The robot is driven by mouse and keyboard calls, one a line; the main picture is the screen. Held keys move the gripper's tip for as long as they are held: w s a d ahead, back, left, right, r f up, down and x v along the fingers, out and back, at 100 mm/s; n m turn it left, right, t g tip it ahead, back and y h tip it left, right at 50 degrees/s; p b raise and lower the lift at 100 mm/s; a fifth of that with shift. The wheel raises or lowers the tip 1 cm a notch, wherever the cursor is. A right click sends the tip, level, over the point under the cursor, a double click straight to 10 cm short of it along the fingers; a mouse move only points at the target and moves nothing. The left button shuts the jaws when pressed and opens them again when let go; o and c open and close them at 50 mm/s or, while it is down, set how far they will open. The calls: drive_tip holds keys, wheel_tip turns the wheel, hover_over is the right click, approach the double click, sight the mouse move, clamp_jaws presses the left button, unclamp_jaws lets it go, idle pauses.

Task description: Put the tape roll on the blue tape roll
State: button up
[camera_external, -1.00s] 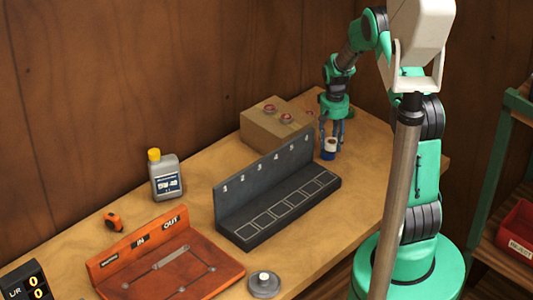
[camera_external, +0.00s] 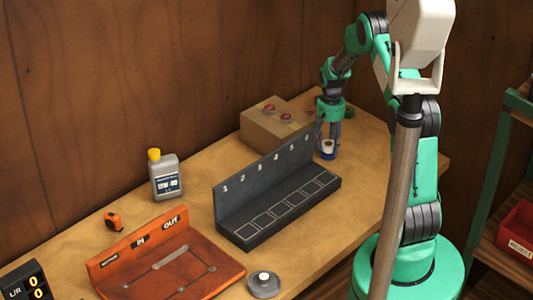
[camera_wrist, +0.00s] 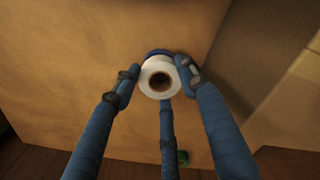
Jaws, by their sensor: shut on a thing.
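A white tape roll (camera_external: 328,146) with a dark hollow core is at the tips of my gripper (camera_external: 328,141). In the wrist view the white tape roll (camera_wrist: 146,76) is seen end-on between the blue fingers of my gripper (camera_wrist: 158,73), which is shut on it. The blue tape roll (camera_external: 328,156) is directly below the white one near the far right end of the bench. In the wrist view only an edge of the blue tape roll (camera_wrist: 158,52) shows behind the white one. The two look lined up; I cannot tell whether they touch.
A dark numbered rack (camera_external: 262,190) and a cardboard box (camera_external: 262,131) with red-topped items stand left of my gripper. A bottle (camera_external: 165,178), an orange tray (camera_external: 180,265) and a grey round part (camera_external: 264,284) are farther left. Bench right of the rack is clear.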

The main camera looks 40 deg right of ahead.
sight(328, 143)
drive_tip(key=shift+f, duration=0.3)
drive_tip(key=shift+f, duration=0.15)
drive_tip(key=o, duration=1.2)
drive_tip(key=shift+c, duration=0.2)
wheel_tip(328, 143, up, 12)
drive_tip(key=p, duration=0.1)
drive_tip(key=shift+r, duration=0.2)
